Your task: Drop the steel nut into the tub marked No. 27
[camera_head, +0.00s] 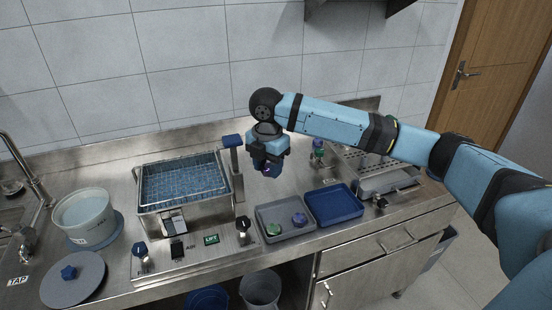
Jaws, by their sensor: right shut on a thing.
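My right gripper (266,170) is above the counter, behind the grey tray and just right of the blue-topped post. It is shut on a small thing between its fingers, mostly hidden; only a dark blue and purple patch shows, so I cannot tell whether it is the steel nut. No loose steel nut can be made out elsewhere. A pale round tub (92,222) stands at the left on a blue base, with a small label too small to read. I cannot tell which container is No. 27. My left gripper is not in view.
A steel basin with a blue mesh basket (184,182) stands between tub and gripper, beside a blue-topped post (233,142). A grey tray (272,231) holds green and blue knobs; a blue tray (333,204) looks empty. A grey lid (73,286) lies front left. Buckets (260,290) stand below.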

